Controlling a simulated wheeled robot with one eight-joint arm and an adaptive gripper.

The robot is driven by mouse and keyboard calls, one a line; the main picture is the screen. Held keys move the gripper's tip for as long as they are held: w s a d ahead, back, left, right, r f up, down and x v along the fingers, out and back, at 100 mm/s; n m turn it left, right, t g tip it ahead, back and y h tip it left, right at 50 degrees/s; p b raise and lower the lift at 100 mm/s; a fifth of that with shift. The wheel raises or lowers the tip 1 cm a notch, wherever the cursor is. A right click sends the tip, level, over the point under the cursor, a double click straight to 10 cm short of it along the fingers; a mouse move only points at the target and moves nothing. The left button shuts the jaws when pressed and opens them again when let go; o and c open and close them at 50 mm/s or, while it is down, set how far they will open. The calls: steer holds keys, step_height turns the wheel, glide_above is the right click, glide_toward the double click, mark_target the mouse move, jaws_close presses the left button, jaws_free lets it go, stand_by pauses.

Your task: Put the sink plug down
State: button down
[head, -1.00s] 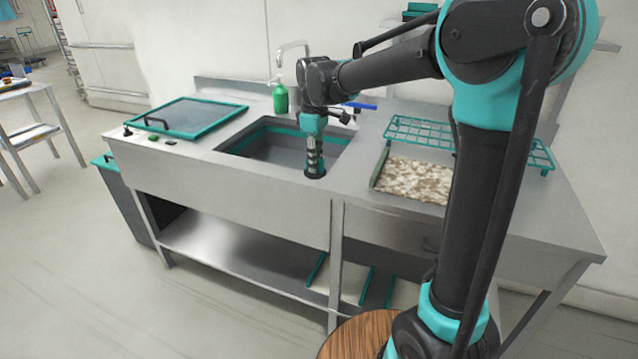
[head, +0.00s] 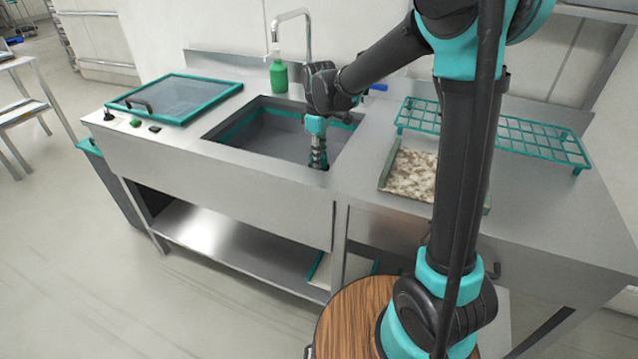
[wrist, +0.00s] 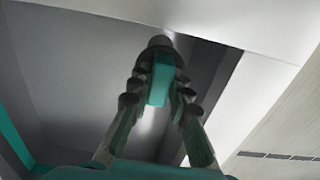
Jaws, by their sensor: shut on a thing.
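My gripper (head: 318,157) points down at the right front corner of the sink basin (head: 228,133). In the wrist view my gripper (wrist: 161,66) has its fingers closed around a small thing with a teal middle. The sink plug (wrist: 160,42) shows there as a dark rounded end just beyond the fingertips. Basin floor and pale counter lie behind it. In the head view the plug is too small and covered to make out. I cannot tell whether it touches the basin or its rim.
A green soap bottle (head: 278,76) and a tall tap (head: 308,40) stand behind the basin. A teal-framed lid (head: 176,97) lies to its left. A speckled tray (head: 410,172) and a teal wire rack (head: 490,130) are to its right.

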step_height(320, 180, down, 10)
steer(key=shift+f, duration=0.1)
stand_by(0.4)
steer(key=shift+f, duration=0.1)
steer(key=c, duration=1.4)
jaws_free()
step_height(320, 180, up, 12)
steer(key=shift+r, duration=0.15)
